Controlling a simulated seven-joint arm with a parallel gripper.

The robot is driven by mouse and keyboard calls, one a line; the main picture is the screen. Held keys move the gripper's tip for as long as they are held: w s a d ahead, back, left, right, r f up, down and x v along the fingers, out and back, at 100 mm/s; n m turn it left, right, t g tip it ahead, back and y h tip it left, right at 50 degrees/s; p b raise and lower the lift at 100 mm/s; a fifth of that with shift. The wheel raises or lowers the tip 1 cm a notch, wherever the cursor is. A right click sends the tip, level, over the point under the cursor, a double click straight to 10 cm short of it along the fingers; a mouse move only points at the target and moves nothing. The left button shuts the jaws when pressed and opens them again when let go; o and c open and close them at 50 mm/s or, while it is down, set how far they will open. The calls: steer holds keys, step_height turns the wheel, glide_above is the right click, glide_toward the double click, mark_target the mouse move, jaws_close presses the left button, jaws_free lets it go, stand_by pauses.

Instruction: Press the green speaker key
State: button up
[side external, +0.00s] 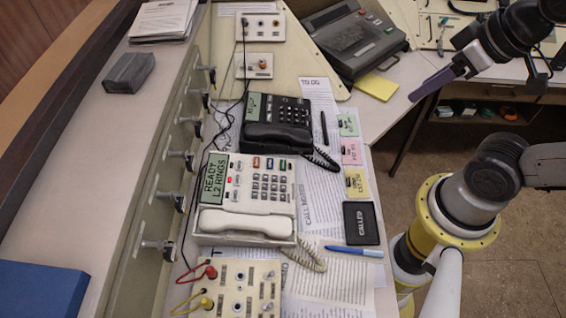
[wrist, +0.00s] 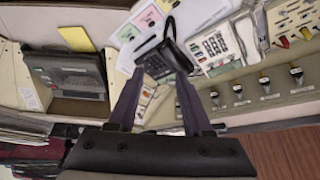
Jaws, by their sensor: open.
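The white desk phone (side external: 243,200) lies on the desk, its display reading "READY L2 RINGS". Its handset (side external: 245,224) rests across the near end. A row of small coloured keys runs along its top; the green key (side external: 282,165) is at the right end. A red light glows left of the keypad. My gripper (side external: 413,98) is open and empty, up at the right, well away from the phone. In the wrist view my gripper (wrist: 160,74) has its two purple fingers apart; the white phone (wrist: 217,45) shows beyond and to the right. The green key cannot be made out there.
A black phone (side external: 277,124) with a coiled cord stands just behind the white one. Coloured notes (side external: 351,152), a black "CALLED" pad (side external: 361,223) and a blue pen (side external: 354,251) lie to the right. A jack panel (side external: 228,290) with cords sits in front. A grey machine (side external: 355,40) stands behind.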

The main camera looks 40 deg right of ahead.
jaws_close()
stand_by(1.7)
